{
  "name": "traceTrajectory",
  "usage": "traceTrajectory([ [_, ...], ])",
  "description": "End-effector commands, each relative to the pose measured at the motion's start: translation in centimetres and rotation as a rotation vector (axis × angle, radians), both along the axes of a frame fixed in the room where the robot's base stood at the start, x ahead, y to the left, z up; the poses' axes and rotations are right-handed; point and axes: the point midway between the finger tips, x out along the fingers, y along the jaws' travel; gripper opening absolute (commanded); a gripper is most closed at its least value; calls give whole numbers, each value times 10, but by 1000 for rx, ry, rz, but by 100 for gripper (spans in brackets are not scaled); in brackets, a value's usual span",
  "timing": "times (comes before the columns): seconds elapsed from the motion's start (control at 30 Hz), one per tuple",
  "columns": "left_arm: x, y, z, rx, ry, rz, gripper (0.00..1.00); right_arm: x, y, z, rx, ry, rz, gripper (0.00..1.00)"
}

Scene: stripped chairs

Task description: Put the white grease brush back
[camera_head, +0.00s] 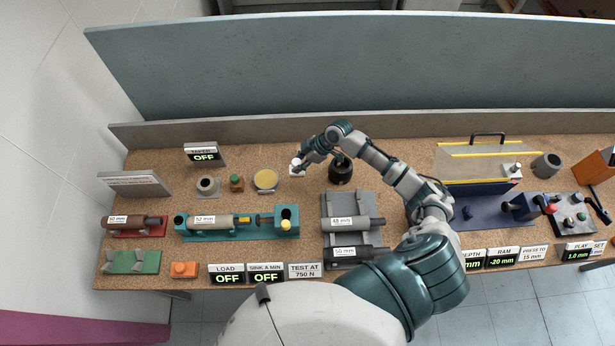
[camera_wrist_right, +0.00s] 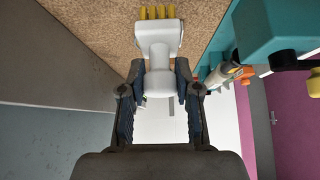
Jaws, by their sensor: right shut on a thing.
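The white grease brush (camera_wrist_right: 158,40) shows in the right wrist view, with a wide white head and yellow bristles pointing away from my palm. My right gripper (camera_wrist_right: 158,85) is shut on its white handle. In the head view my right gripper (camera_head: 299,165) is over the back middle of the bench, with a small white part of the brush showing at it. A black round pot (camera_head: 341,173) stands just right of the gripper. A round tin with a yellow top (camera_head: 265,180) stands to its left. Whether the brush touches the bench is unclear. My left gripper is not in view.
The cork-topped bench (camera_head: 180,170) has a raised grey back edge (camera_head: 270,131). A teal fixture (camera_head: 236,222) holds a grey cylinder at the front left. A grey rack (camera_head: 350,205) with cylinders stands in front of the pot. A yellow-striped guard (camera_head: 486,160) is at the right.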

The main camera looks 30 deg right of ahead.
Motion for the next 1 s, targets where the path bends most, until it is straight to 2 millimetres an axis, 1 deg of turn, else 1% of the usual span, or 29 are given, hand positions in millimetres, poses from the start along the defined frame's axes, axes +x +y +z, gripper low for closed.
traceTrajectory([
  [0.03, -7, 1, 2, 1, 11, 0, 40, 0, 1, -10, 4, 5, -2, 0],
  [0.1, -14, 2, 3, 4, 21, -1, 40, 0, 0, -22, 3, 5, -1, 0],
  [0.17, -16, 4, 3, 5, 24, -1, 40, 1, -1, -30, 4, 3, -1, 0],
  [0.27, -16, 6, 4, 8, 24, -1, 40, 1, -3, -41, 5, 3, 0, 0],
  [0.43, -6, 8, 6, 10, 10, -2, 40, 1, -3, -66, 5, 4, -1, 0],
  [0.53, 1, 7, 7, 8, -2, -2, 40, 1, -4, -74, 4, 1, 0, 0],
  [0.73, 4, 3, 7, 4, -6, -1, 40, 1, -3, -75, 3, 1, 1, 0],
  [0.77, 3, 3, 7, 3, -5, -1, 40, 0, -3, -76, 3, 1, 1, 39],
  [0.8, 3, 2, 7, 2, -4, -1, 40, 0, -3, -75, 1, 0, 2, 49],
  [0.83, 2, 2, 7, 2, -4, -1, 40, 0, -2, -75, 1, 0, 2, 57],
  [1.0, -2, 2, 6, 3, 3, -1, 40, 0, -2, -75, 1, 0, 2, 57],
])
